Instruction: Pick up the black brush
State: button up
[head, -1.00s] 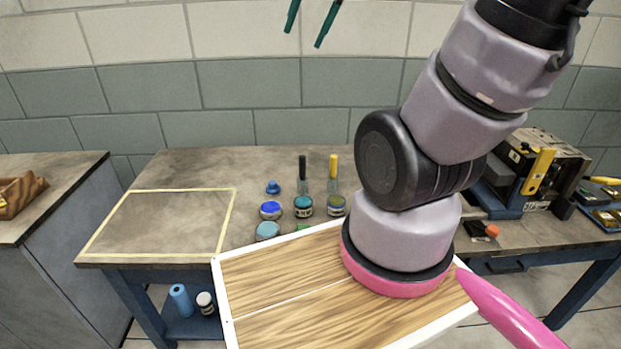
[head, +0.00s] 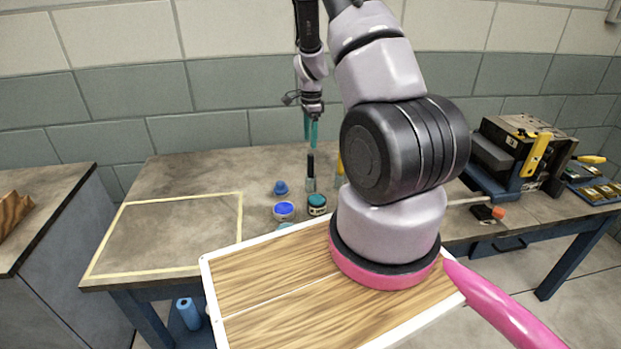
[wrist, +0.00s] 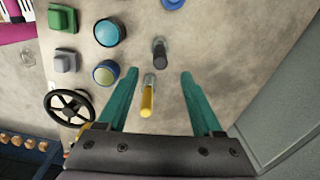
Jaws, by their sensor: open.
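The black brush (head: 311,167) stands upright on the workbench, its black handle on top, behind a teal jar (head: 317,200) in the head view. In the wrist view the black brush (wrist: 160,53) lies ahead of the fingertips, roughly centred between them. My gripper (head: 311,143) is open and empty, its teal fingers pointing down just above the black handle in the head view. In the wrist view my gripper (wrist: 159,74) has the yellow brush (wrist: 147,101) showing between its fingers, nearer the palm. The yellow brush (head: 340,168) is partly hidden by my arm in the head view.
Blue-lidded jar (head: 284,211) and a blue knob-like piece (head: 281,187) stand left of the brushes. A taped rectangle (head: 240,225) on the bench's left is empty. A machine with a yellow lever (head: 537,155) stands right. The wrist view shows a black handwheel (wrist: 70,108).

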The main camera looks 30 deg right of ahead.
send_near(311, 178)
jog(key=shift+w+d+f, duration=0.1)
jog(key=shift+w+d, duration=0.15)
jog(key=shift+w, duration=0.2)
jog(key=shift+w+a+f, duration=0.1)
jog(key=shift+f, duration=1.4)
jog(key=shift+w+f, duration=0.1)
jog(key=shift+f, duration=1.4)
grip_shut()
